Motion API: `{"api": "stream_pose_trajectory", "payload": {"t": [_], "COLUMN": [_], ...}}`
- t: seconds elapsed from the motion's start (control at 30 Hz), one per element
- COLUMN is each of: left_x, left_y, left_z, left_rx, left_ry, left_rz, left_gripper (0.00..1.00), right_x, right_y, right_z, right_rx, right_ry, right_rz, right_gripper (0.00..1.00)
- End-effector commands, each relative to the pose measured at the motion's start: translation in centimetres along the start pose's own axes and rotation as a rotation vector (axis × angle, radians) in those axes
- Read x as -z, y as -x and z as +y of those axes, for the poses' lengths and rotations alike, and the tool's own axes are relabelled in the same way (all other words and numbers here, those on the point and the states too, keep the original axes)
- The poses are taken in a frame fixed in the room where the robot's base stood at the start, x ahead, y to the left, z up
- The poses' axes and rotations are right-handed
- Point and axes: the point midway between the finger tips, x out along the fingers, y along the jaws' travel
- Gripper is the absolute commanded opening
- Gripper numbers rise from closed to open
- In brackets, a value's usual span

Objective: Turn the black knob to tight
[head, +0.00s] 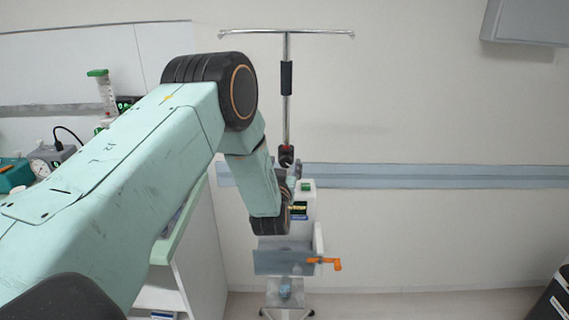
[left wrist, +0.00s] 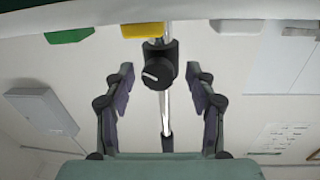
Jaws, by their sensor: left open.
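The black knob (left wrist: 157,75) has a white pointer line and sits on a dark clamp around the chrome pole (left wrist: 164,110). In the left wrist view the line points left and slightly up. My left gripper (left wrist: 160,84) is open, with one finger on each side of the knob and a visible gap on both sides. In the head view the black clamp (head: 286,154) shows low on the pole, just above the end of my left arm, which hides most of the gripper. My right gripper is in neither view.
A white device (head: 306,188) with a green button and small displays stands behind my left wrist. An orange handle (head: 326,262) sticks out below it. A bench with a gauge (head: 40,168) and other equipment is at the left. Free floor lies to the right.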

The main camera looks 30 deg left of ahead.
Motion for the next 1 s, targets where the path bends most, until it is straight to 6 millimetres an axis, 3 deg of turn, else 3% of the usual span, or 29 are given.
{"api": "stream_pose_trajectory", "payload": {"t": [0.37, 1.0], "left_x": [0.03, 0.05], "left_y": [-0.65, -0.59], "left_z": [0.03, 0.08], "left_rx": [0.0, -0.001], "left_ry": [0.0, 0.0], "left_rz": [0.001, 0.002], "left_gripper": [0.55, 0.01], "right_x": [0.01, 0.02], "right_y": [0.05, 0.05], "right_z": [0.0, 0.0], "right_rx": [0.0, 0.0], "right_ry": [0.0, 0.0], "right_rz": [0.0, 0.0], "right_gripper": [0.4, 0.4]}}
